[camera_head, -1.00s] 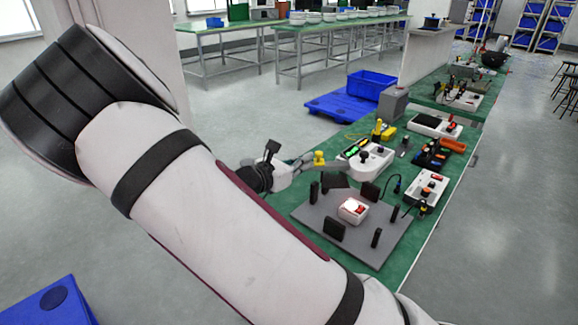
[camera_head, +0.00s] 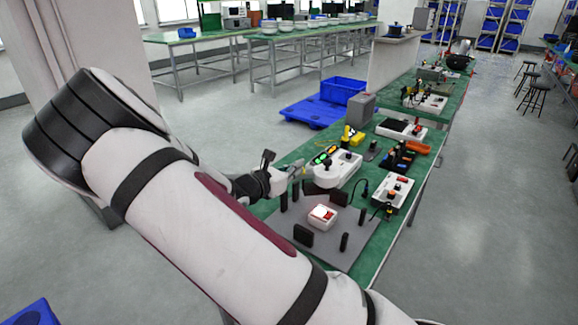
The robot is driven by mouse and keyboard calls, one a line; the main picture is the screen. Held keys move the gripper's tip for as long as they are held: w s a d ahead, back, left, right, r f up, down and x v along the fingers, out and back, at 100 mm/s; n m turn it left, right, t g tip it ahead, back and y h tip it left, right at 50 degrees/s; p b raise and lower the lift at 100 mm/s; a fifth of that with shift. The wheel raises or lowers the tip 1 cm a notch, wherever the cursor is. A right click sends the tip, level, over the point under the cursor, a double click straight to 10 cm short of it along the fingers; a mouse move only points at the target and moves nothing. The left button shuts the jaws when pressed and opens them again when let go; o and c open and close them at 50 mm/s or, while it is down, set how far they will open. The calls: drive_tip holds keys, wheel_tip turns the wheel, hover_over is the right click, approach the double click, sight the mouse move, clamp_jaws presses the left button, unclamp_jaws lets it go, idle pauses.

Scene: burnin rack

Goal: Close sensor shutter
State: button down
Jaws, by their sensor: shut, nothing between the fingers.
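My gripper (camera_head: 301,172) is shut and empty at the end of my white arm, above the left edge of the green bench (camera_head: 282,163). It is just left of a white box (camera_head: 341,170) with green lit parts and a dark knob on top. Whether it touches that box I cannot tell. I cannot make out for sure which part is the sensor shutter. In front of the gripper lies a grey plate (camera_head: 345,255) with several upright black blocks around a white box with a red switch (camera_head: 322,216). My arm hides the plate's near left part.
A white box with red buttons (camera_head: 393,192), a dark and orange unit (camera_head: 404,158) and a yellow tool (camera_head: 352,137) crowd the bench's right and far parts. A blue crate (camera_head: 342,91) stands on a blue pallet beyond.

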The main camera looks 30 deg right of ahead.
drive_tip(key=shift+s+d, duration=0.25)
drive_tip(key=shift+d, duration=0.25)
drive_tip(key=shift+s+d, duration=0.2)
drive_tip(key=shift+d, duration=0.25)
drive_tip(key=shift+p, duration=0.3)
